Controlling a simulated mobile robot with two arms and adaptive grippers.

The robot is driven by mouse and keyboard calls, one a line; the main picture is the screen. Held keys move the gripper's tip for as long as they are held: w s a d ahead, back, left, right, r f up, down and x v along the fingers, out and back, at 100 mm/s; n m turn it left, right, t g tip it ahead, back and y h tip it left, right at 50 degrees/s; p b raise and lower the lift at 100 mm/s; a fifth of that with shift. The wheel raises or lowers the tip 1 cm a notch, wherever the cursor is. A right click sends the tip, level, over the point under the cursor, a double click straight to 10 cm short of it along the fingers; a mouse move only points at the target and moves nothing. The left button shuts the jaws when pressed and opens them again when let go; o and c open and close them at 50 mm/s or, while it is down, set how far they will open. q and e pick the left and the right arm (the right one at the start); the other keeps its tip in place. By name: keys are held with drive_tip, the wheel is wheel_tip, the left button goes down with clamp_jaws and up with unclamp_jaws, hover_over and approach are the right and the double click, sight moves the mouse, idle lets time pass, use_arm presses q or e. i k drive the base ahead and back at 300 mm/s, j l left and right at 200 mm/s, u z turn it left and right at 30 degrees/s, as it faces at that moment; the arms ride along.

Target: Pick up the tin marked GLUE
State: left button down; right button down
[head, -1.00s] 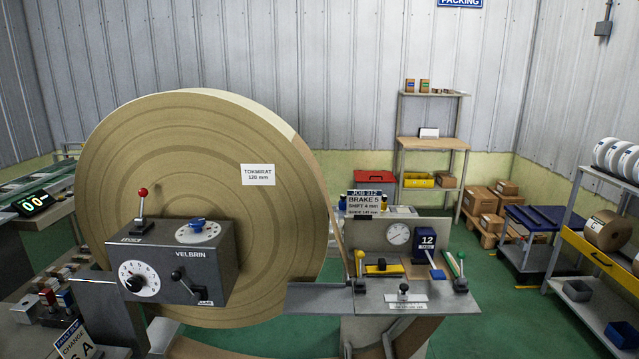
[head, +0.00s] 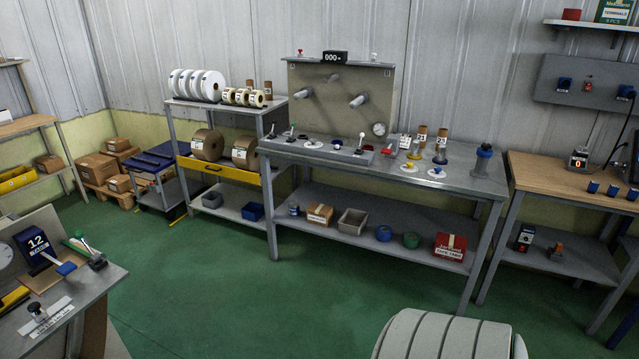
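I cannot make out a tin marked GLUE in the head view. A small dark blue tin-like item (head: 294,209), a blue round item (head: 383,233) and a green round item (head: 411,240) stand on the lower shelf of the grey workbench (head: 340,228). I cannot read a GLUE label on any of them. Neither of my grippers is in view.
A shelf trolley with white reels (head: 197,85) and brown rolls (head: 207,145) stands left of the workbench. A wooden-topped bench (head: 570,180) stands right. A machine table (head: 85,290) is at lower left. The green floor (head: 240,290) between is clear.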

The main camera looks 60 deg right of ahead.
sight(294, 206)
drive_tip(key=z, duration=1.8)
drive_tip(key=i+z, duration=0.15)
drive_tip(key=i, duration=0.55)
drive_tip(key=i+j+z, duration=0.2)
drive_tip(key=i, duration=0.45)
